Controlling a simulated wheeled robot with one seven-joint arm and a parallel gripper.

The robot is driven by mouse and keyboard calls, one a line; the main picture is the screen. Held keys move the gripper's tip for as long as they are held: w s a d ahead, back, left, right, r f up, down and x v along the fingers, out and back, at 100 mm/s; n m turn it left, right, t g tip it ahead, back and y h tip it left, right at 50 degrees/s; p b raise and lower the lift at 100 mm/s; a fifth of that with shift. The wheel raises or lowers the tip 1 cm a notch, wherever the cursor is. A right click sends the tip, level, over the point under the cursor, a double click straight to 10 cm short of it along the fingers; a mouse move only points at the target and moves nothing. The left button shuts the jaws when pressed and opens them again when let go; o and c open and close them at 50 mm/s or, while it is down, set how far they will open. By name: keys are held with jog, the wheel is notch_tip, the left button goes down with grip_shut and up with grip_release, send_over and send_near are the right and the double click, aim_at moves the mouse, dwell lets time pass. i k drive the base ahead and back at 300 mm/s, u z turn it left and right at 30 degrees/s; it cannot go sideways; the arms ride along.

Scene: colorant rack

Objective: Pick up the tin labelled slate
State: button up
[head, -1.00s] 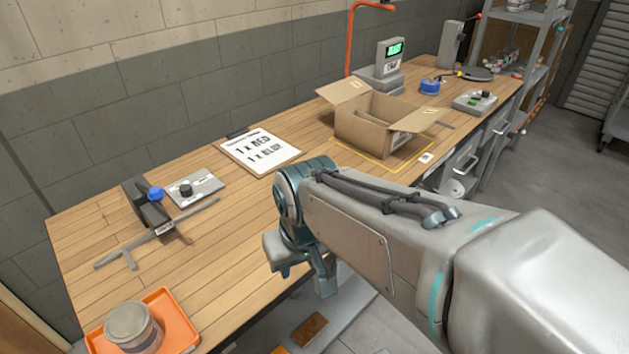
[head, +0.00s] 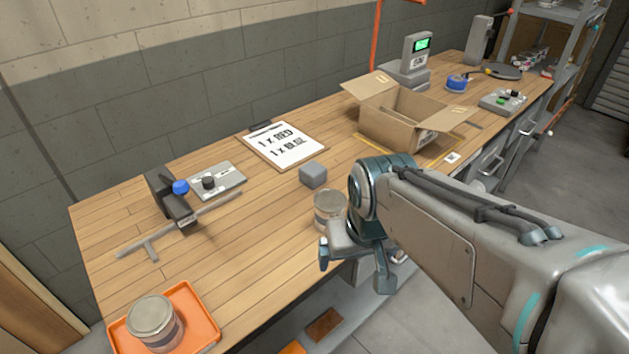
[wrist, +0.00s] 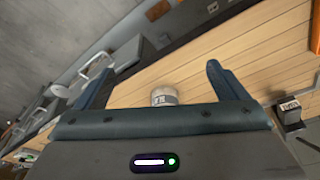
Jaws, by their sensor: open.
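A grey tin (head: 329,208) stands upright on the bench, just behind and left of my gripper (head: 354,268) in the head view. A second grey-lidded tin (head: 153,319) stands in an orange tray (head: 208,328) at the bench's near left end. No label reading "slate" can be made out on either tin. My gripper is open and empty.
A grey block (head: 313,175) sits just behind the nearer tin. An open cardboard box (head: 386,133) stands further right.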

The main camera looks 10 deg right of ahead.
aim_at(329, 203)
jog(key=z, duration=0.7)
jog(key=k, duration=1.05)
jog(key=z, duration=1.1)
jog(key=i, duration=1.3)
jog(key=u, duration=1.6)
jog(key=i, duration=0.65)
jog(key=u, duration=0.7)
